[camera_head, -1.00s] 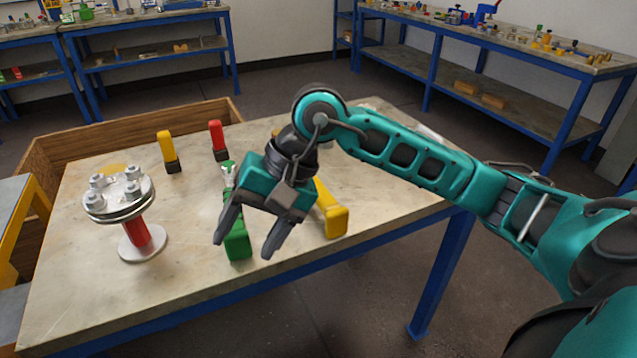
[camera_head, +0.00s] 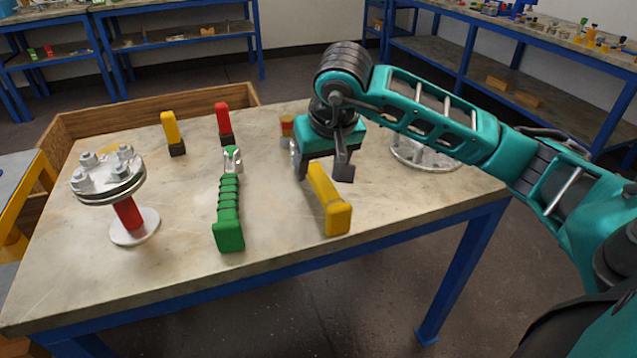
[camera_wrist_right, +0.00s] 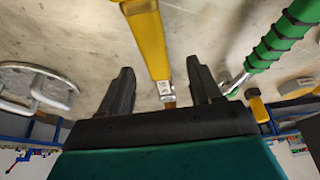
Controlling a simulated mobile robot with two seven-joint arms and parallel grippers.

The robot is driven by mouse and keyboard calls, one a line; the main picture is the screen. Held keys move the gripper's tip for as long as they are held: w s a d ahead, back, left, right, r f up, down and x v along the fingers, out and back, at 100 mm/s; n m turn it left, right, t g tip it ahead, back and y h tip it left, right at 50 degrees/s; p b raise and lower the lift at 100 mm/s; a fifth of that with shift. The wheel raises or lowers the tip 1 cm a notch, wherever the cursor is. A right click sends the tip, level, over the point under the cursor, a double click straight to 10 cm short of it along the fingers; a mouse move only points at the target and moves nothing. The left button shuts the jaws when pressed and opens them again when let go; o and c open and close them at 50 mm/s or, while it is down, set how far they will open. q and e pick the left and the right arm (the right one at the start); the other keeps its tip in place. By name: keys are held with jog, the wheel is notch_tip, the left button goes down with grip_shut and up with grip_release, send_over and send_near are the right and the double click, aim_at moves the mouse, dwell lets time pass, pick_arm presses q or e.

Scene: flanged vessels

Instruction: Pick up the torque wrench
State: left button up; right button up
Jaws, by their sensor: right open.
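A yellow-handled tool (camera_head: 328,203), which seems to be the torque wrench, lies on the table with its thick end towards me. Its far end is hidden behind my right gripper (camera_head: 323,176) in the head view. In the right wrist view the yellow tool (camera_wrist_right: 148,40) runs between the open fingers of my right gripper (camera_wrist_right: 160,68) and ends in a metal part; whether they touch it I cannot tell. A green tool (camera_head: 229,215) with a ribbed handle and open metal jaw lies to its left. My left gripper is not in view.
A flanged vessel (camera_head: 128,212) with several bolts stands at the table's left. A round metal flange (camera_head: 425,155) sits behind my right arm. A yellow-and-black tool (camera_head: 172,130) and a red-and-black one (camera_head: 223,122) stand at the back. The table's front is clear.

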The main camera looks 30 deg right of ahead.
aim_at(319, 174)
jog(key=shift+d+b+x, duration=0.15)
jog(key=shift+b+x, duration=0.1)
jog(key=shift+x, duration=1.3)
jog(key=shift+d+b+x, duration=0.15)
jog(key=shift+b+x, duration=0.1)
jog(key=shift+x, duration=1.3)
jog(key=shift+w+r, duration=0.1)
jog(key=shift+w, duration=0.1)
jog(key=shift+c, duration=0.3)
jog(key=c, duration=1)
jog(key=shift+r, duration=0.1)
jog(key=shift+c, duration=0.5)
jog(key=shift+r, duration=0.15)
